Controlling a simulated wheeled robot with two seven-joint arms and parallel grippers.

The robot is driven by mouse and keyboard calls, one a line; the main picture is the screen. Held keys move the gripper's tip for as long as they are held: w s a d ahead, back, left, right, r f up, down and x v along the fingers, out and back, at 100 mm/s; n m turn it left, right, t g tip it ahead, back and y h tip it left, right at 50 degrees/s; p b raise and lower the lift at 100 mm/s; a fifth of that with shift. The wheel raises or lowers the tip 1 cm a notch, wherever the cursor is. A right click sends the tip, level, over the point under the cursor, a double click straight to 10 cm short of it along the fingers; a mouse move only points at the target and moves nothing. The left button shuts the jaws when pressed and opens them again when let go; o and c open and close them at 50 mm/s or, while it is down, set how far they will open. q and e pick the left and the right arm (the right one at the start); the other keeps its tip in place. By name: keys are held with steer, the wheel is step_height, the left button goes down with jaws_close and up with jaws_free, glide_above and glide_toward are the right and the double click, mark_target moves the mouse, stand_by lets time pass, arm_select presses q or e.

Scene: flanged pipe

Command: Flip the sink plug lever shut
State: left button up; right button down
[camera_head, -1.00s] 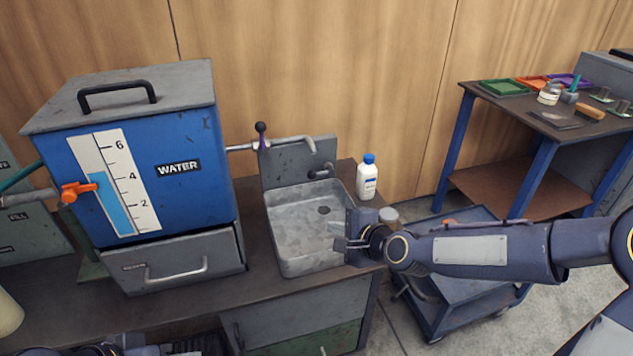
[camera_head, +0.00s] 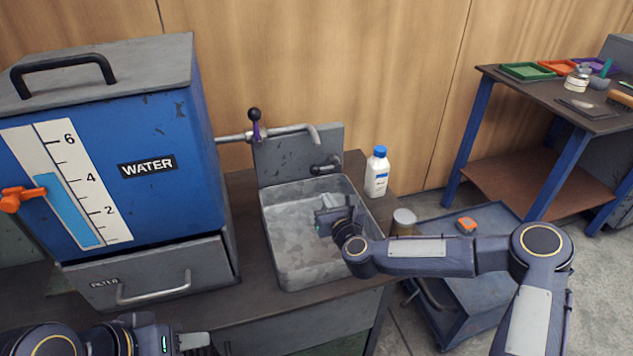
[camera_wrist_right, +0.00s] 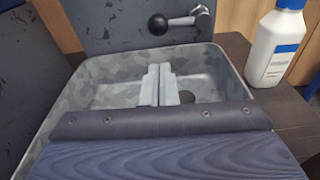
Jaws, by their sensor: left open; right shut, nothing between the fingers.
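The sink plug lever (camera_head: 325,165) is a short grey bar with a black ball, mounted on the grey panel behind the sink. In the right wrist view the lever (camera_wrist_right: 180,22) points left, ball at its left end. My right gripper (camera_head: 325,215) is over the sink basin (camera_head: 285,265), in front of and below the lever, not touching it. Its fingers (camera_wrist_right: 158,86) are closed together with nothing between them. A dark drain hole (camera_wrist_right: 187,97) shows beside the fingertips. My left gripper (camera_head: 192,341) is open at the bottom left, partly cut off, below the drawer.
A faucet pipe with a purple-based black knob (camera_head: 255,122) runs above the sink. A white bottle with blue cap (camera_head: 377,173) and a jar (camera_head: 403,222) stand right of the basin. The blue water tank (camera_head: 140,120) blocks the left. A cart (camera_head: 450,285) stands at right.

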mark_target(325, 168)
steer(key=x, duration=1)
stand_by(0.3)
steer(key=shift+a+r+m+b, duration=0.1)
steer(key=shift+m+b, duration=0.2)
steer(key=shift+b, duration=0.2)
